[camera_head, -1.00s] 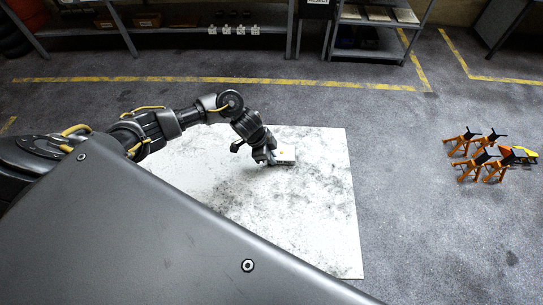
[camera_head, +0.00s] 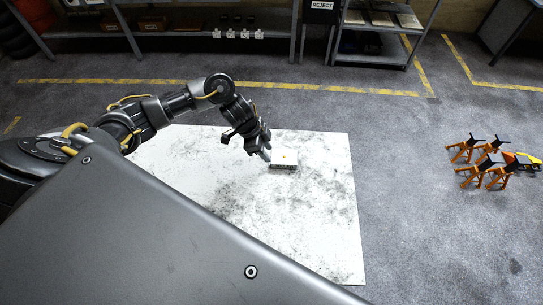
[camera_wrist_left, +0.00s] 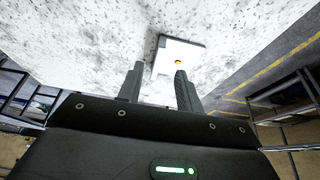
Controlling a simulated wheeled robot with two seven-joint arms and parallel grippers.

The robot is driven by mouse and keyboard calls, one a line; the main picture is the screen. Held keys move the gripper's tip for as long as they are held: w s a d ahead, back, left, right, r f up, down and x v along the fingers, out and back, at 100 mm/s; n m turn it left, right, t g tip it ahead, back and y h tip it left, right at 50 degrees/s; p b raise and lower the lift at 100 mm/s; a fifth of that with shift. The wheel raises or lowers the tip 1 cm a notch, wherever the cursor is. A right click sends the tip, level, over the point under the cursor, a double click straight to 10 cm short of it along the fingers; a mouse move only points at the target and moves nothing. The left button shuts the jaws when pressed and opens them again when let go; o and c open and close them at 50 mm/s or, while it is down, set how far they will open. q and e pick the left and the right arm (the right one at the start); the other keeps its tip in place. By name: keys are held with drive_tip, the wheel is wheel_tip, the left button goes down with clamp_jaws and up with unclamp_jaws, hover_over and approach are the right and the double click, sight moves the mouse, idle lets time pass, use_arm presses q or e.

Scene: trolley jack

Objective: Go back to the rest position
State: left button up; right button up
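My left gripper (camera_head: 264,150) is at the left side of a small white box (camera_head: 285,160), which lies on the worn white board (camera_head: 320,220). The box has an orange dot on top. In the left wrist view, my left gripper (camera_wrist_left: 156,78) has its two fingers spread apart, with nothing held between them. The box (camera_wrist_left: 178,58) shows there beyond the fingertips, partly covered by the right-hand finger. My right gripper is in neither view.
Several orange stands (camera_head: 478,160) with black tops stand on the grey floor at the right, next to a yellow and orange item (camera_head: 522,162). Metal shelves (camera_head: 160,25) line the back. The floor between board and stands is clear.

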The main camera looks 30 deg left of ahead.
use_arm(q)
drive_tip(key=shift+v, duration=1.9)
